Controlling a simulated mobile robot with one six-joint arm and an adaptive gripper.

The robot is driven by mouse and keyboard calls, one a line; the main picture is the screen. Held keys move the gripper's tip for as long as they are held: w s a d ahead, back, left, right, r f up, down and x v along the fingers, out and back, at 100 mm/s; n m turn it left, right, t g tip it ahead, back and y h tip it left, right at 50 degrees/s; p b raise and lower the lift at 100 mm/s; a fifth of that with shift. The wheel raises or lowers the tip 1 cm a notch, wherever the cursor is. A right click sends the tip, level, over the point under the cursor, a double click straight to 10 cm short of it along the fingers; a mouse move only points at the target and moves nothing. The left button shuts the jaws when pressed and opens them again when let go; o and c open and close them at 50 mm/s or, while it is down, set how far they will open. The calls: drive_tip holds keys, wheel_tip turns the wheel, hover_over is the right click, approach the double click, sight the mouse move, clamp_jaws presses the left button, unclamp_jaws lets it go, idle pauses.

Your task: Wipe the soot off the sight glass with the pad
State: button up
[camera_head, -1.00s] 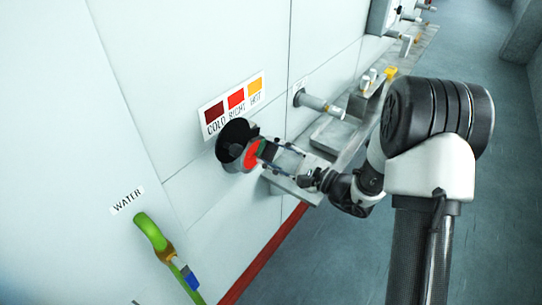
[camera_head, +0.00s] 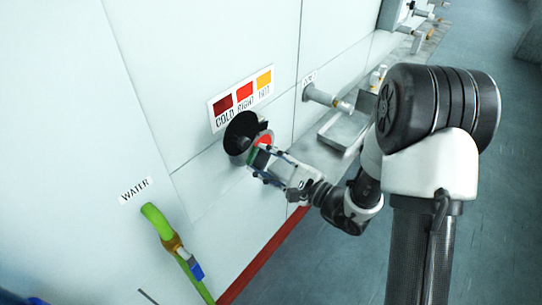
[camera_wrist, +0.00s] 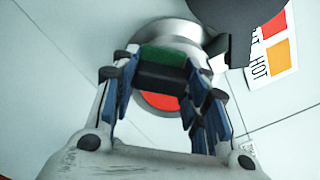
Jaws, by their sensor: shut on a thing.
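The sight glass (camera_head: 265,140) glows red in a short metal tube on the pale wall. Its round black cover (camera_head: 243,133) is swung to the left side of it. My gripper (camera_head: 258,160) is at the lower front of the glass, shut on a small pad (camera_wrist: 163,57) with a green and a dark side. In the wrist view the pad lies across the upper part of the red glass (camera_wrist: 158,101), hiding it there. I cannot tell whether the pad touches the glass. No soot is distinct on the red part that shows.
A COLD, RIGHT, HOT colour label (camera_head: 241,100) is above the glass. A green hose (camera_head: 160,222) hangs below the WATER label (camera_head: 136,190). A pipe stub (camera_head: 325,98) and a metal tray (camera_head: 340,132) are to the right. The floor on the right is clear.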

drive_tip(key=shift+s, duration=0.2)
drive_tip(key=shift+v, duration=2.85)
drive_tip(key=shift+v, duration=1.5)
